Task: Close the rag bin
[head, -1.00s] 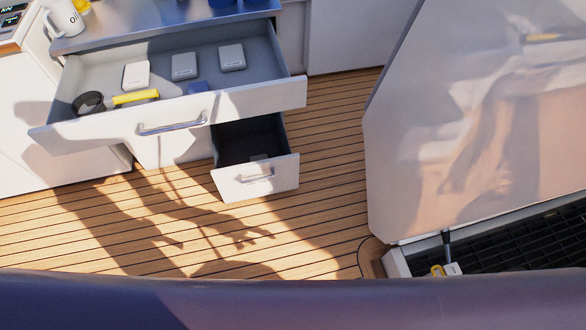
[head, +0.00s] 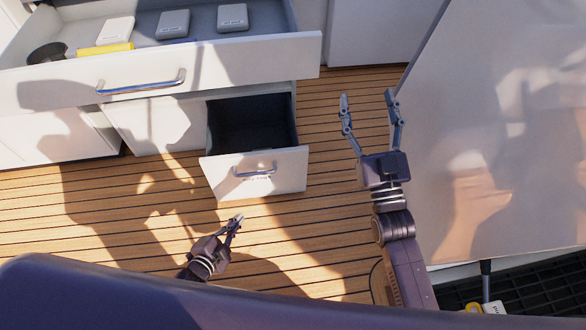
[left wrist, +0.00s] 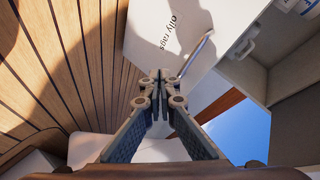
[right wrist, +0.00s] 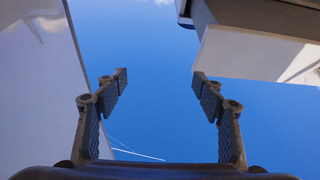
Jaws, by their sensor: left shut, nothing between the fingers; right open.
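The rag bin (head: 280,178) is a small white lower drawer with a metal handle. It stands pulled out, and its dark inside shows empty in the head view. Its white front, lettered "oily rags" (left wrist: 178,30), fills the upper middle of the left wrist view. My left gripper (head: 236,222) is shut and empty, in front of the bin's front and below it in the picture. Whether its tips touch the front I cannot tell. My right gripper (head: 367,98) is open and empty, raised to the right of the bin, near the big pale panel.
A wide upper drawer (head: 225,73) is pulled out above the bin, holding white boxes and a yellow-handled tool (head: 105,51). A large pale raised panel (head: 500,120) stands at the right over a dark grating (head: 540,290). The plank floor (head: 110,225) is clear.

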